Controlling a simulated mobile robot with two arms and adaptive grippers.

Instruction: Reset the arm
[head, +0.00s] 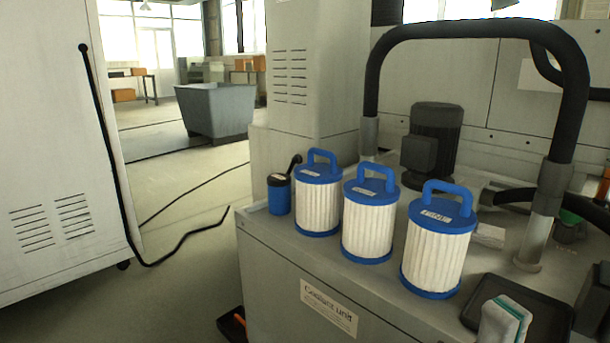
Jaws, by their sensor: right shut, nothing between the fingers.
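Most of my right arm is outside the picture. My left gripper and arm are not in view.
Three white pleated filters with blue caps, left (318,203), middle (369,222) and right (437,250), stand upright on the coolant unit (290,280). Also there are a blue can (279,194), a motor (434,140), a tall black handle (480,32) and a dark tray (552,318) with a cloth (503,322).

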